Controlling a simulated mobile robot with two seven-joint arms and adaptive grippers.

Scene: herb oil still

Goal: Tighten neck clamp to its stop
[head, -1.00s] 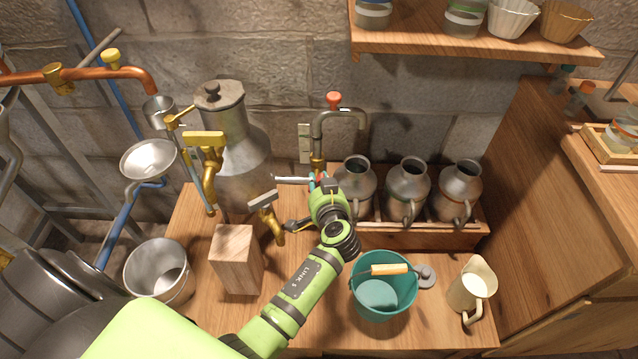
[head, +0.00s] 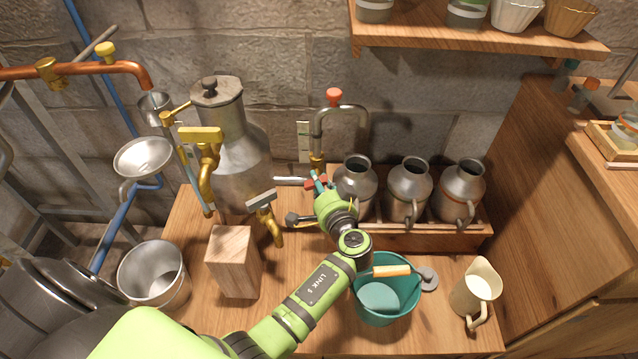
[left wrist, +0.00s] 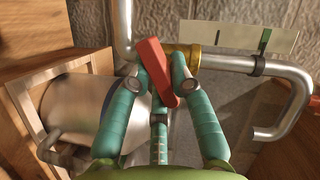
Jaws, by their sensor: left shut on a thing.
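In the head view my left gripper (head: 318,181) reaches the pipework beside the milk cans. It is shut on a red bar-shaped handle, which shows better in the left wrist view (left wrist: 156,72), slanting between the teal fingers (left wrist: 157,84). The handle lies by a brass collar (left wrist: 183,57) on a grey metal pipe (left wrist: 228,63). The metal still pot (head: 232,140) with a lidded neck stands to the left. I cannot tell which part is the neck clamp. My right gripper is not in view.
Metal cans (head: 407,188) stand in a wooden rack (head: 400,238) at right. A teal bucket (head: 388,318), cream jug (head: 477,292) and wooden block (head: 234,262) are nearby on the bench. A brass fitting with a grey bar (head: 263,202) stands left of the gripper.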

